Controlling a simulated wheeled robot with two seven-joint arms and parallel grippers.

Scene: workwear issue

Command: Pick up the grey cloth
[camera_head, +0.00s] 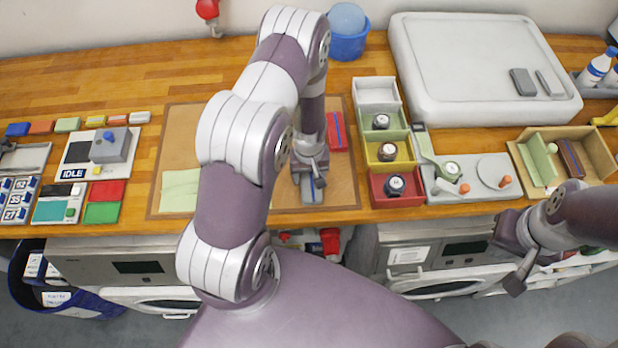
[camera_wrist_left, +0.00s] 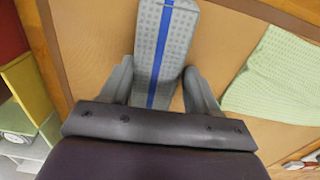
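The grey cloth (camera_head: 307,192) is a narrow folded piece with a blue stripe, lying on the tan mat (camera_head: 231,199); my left gripper partly hides it in the head view. In the left wrist view, the grey cloth (camera_wrist_left: 163,45) runs lengthwise between the fingers. My left gripper (camera_head: 311,178) is over the cloth, pointing down. Its fingers (camera_wrist_left: 160,90) stand apart on either side of the cloth, with a visible gap at the right finger. My right gripper (camera_head: 511,258) is open and empty in front of the counter's edge, at the right.
A pale green cloth (camera_head: 180,190) lies left on the mat, and a red cloth (camera_head: 337,131) lies just behind the grey one. Coloured bins (camera_head: 397,202) stand close to the right of the mat. A button panel (camera_head: 105,213) is at the left.

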